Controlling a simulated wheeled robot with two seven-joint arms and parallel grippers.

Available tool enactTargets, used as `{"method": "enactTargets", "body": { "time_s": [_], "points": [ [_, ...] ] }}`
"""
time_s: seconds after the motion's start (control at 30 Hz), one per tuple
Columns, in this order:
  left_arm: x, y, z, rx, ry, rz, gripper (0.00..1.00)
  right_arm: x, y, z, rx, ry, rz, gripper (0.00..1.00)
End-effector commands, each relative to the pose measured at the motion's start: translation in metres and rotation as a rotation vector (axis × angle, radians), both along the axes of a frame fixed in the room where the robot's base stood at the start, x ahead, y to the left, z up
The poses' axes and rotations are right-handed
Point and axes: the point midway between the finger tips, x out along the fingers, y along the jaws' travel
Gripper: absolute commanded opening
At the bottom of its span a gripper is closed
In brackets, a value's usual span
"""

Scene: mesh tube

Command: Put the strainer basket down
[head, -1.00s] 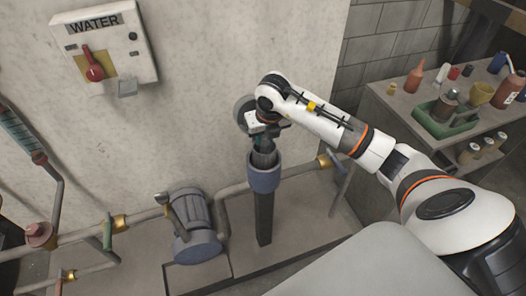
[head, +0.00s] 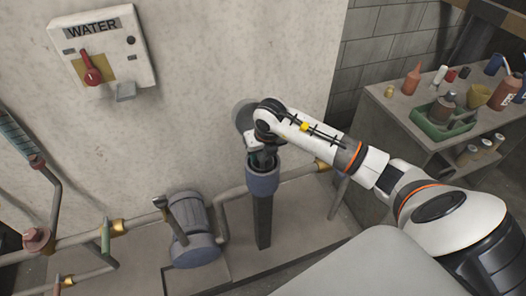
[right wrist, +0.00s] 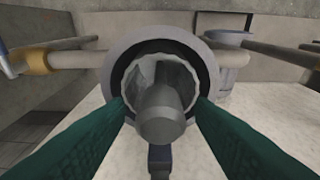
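The upright housing (head: 263,184), a blue-grey collar on a dark post, stands below my right gripper. The right wrist view looks down onto its dark round rim (right wrist: 114,62). The strainer basket shows there as a grey cylindrical top (right wrist: 165,118) inside a pale scalloped ring; the rest of it is hidden in the housing. My right gripper (right wrist: 161,104) has its green fingers spread on both sides of this top, with gaps visible, and the fingertips are close to the ring. In the head view the gripper (head: 262,162) is just above the collar, partly hidden. My left gripper is not in view.
A grey motor-like unit (head: 192,228) and pipes with brass fittings run along the wall to the left. A WATER panel with a red lever (head: 92,75) hangs above. A bench (head: 385,105) at right holds bottles and a green tray (head: 437,125).

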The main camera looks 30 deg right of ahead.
Motion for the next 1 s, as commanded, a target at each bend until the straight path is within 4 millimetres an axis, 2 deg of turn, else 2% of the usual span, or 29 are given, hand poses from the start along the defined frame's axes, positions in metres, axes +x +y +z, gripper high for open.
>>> {"method": "enactTargets", "body": {
  "time_s": [0.2,0.33,0.8,1.0],
  "points": [
    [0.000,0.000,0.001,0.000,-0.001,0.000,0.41,0.000,0.000,0.001,0.000,0.000,0.000,0.49],
    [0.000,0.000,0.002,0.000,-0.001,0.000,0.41,-0.001,0.000,0.010,0.000,-0.002,0.000,0.49],
    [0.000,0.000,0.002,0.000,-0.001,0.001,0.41,-0.025,0.006,0.099,0.000,-0.004,0.001,0.49],
    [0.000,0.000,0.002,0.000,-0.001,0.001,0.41,-0.031,0.007,0.116,0.000,0.000,0.000,0.49]
  ]
}}
